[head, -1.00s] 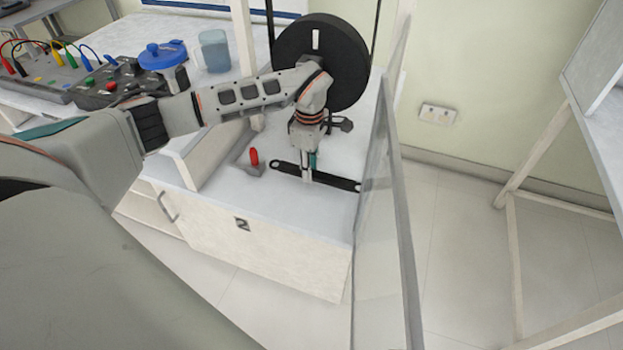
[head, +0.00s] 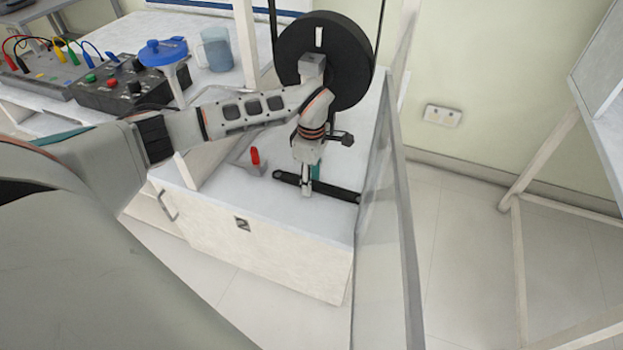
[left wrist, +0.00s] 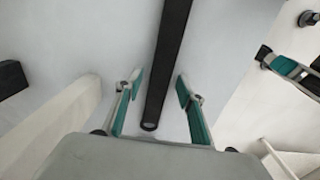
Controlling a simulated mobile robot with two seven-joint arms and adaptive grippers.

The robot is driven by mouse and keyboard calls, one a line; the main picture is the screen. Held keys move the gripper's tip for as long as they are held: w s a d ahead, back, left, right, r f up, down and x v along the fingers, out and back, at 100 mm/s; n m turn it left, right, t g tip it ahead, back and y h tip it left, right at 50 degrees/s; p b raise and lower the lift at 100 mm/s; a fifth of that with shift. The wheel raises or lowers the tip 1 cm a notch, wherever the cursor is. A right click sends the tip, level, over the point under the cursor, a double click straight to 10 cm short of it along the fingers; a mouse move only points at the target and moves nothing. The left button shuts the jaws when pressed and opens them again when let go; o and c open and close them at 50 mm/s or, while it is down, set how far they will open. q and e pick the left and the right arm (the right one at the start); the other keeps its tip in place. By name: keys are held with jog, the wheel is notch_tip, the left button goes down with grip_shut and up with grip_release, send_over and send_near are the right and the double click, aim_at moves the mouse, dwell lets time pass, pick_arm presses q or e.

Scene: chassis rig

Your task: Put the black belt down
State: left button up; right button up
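The black belt (head: 340,192) is a flat dark strip with rounded, holed ends. It appears to lie on the white cabinet top (head: 262,208), near the clear panel. My left gripper (head: 307,192) points down over its middle in the head view. In the left wrist view the black belt (left wrist: 168,60) runs between the two teal-padded fingers of my left gripper (left wrist: 160,92). The fingers are spread, with a gap on each side of the belt. The belt's far end runs out of that view. My right gripper does not show in the head view.
A clear upright panel (head: 385,200) stands at the cabinet's right side. A red-handled part (head: 255,158) lies left of the belt. A large black wheel (head: 345,65) stands behind. A teal-padded finger shape at the wrist view's right may be a reflection.

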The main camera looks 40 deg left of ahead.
pick_arm(q)
jog(key=shift+r, duration=0.1)
notch_tip(320, 180, up, 6)
jog(key=shift+w+r+p, duration=0.1)
jog(key=shift+w+p, duration=0.05)
jog(key=shift+p, duration=0.7)
notch_tip(320, 180, up, 6)
jog(key=shift+f+p, duration=0.1)
jog(key=shift+p, duration=0.6)
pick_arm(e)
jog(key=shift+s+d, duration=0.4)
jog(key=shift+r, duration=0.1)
pick_arm(q)
jog(key=shift+s, duration=0.25)
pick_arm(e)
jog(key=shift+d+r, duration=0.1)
